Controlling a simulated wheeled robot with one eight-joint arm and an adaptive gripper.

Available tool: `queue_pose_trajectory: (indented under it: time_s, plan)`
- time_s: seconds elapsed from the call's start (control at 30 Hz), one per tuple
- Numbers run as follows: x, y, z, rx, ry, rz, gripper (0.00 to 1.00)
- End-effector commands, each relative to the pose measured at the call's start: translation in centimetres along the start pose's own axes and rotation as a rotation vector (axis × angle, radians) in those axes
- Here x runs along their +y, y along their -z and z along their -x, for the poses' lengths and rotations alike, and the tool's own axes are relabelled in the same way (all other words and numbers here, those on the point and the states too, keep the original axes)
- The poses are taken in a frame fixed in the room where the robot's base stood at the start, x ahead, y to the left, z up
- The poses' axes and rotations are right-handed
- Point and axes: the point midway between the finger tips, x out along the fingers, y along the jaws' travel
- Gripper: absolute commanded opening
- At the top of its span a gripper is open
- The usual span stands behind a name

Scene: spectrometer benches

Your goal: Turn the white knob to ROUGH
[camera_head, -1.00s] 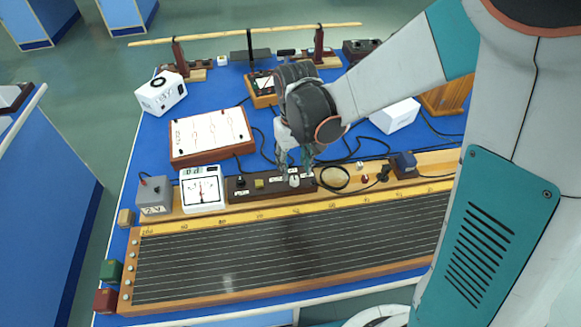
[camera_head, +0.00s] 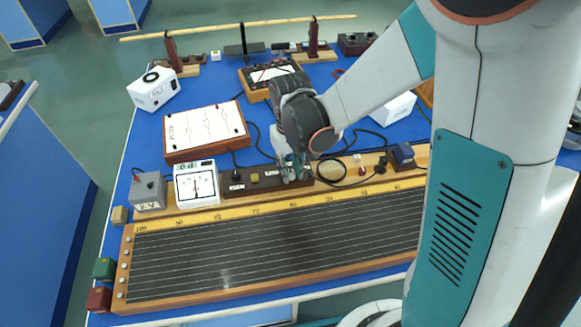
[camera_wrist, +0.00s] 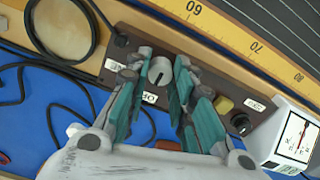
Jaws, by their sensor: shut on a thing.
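The white knob (camera_wrist: 160,71) sits on a dark brown panel box (camera_wrist: 221,112) and shows a dark pointer line on its top. White labels lie around it on the panel; their words are too small to read surely. My gripper (camera_wrist: 166,88) is over the knob, with its teal fingers on either side, shut on it. In the head view my gripper (camera_head: 295,172) reaches down to the right part of the brown panel box (camera_head: 240,190), and the knob is mostly hidden behind the fingers.
A yellow button (camera_wrist: 224,104) and a black knob (camera_wrist: 240,123) share the panel. A white meter (camera_head: 197,184) stands left of it in the head view. A long wired board (camera_head: 127,262) lies in front. A black cable loop (camera_wrist: 60,30) lies beside the panel.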

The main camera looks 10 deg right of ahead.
Motion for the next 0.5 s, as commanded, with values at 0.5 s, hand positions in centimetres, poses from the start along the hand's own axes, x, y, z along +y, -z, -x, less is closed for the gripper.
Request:
queue_pose_trajectory:
  time_s: [0.5]
  plan:
    - [-0.03,0.03,-0.01,0.001,0.0,0.169,0.0]
